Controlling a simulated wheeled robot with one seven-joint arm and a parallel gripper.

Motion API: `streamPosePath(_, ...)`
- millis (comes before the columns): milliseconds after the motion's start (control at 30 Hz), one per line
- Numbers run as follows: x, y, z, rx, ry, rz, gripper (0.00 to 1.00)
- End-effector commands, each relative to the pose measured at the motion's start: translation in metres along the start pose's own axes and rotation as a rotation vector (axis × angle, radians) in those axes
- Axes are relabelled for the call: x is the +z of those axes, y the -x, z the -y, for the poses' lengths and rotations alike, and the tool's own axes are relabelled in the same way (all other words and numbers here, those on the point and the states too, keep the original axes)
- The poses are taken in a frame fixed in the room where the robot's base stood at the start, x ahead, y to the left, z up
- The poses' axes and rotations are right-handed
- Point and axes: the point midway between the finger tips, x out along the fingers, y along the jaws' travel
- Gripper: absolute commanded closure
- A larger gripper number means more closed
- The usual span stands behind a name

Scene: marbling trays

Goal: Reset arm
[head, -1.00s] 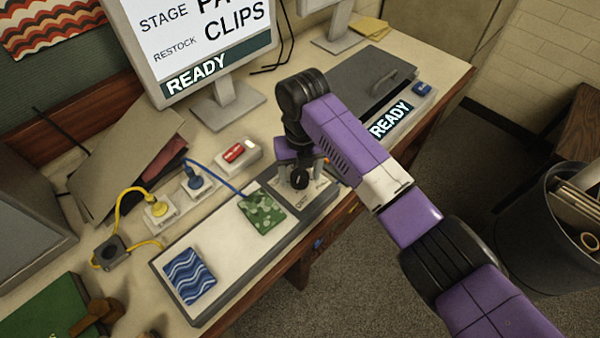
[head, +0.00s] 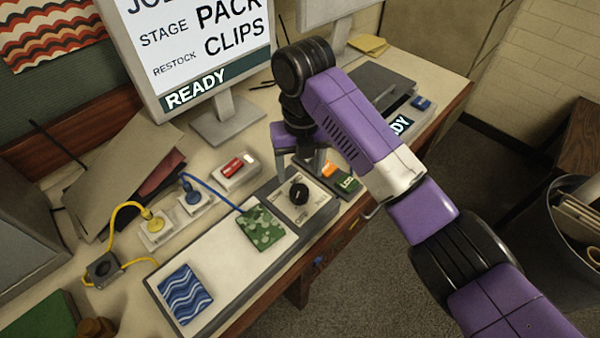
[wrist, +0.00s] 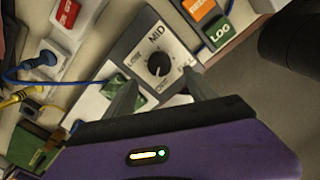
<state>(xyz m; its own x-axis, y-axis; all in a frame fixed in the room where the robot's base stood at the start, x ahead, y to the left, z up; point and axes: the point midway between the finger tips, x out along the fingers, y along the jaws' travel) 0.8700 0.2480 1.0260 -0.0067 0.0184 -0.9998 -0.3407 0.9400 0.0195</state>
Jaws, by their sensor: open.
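My purple arm reaches in from the lower right of the head view. My gripper (head: 299,160) is open and empty, above the black dial (head: 298,192) on the tray's grey end panel. In the wrist view my gripper (wrist: 155,92) has its fingers apart, with the dial (wrist: 159,64) showing beyond and between them. The dial panel is marked with words, "MID" among them. The fingertips look apart from the dial. The gap between them and the panel is hard to judge.
A long tray (head: 205,264) holds a green patterned square (head: 262,229) and a blue wavy square (head: 185,293). Blue and yellow cables, a red switch (head: 233,167) and a monitor (head: 190,50) stand behind. A green "LOG" block (head: 346,181) lies right of the dial. A bin (head: 570,235) stands right.

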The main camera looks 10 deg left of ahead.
Motion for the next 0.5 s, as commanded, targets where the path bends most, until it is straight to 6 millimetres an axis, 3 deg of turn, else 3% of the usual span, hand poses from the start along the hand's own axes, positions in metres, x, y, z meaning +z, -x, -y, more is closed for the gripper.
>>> streamPosePath(500,0.0018,-0.0002,-0.0009,0.004,-0.056,0.007,0.35)
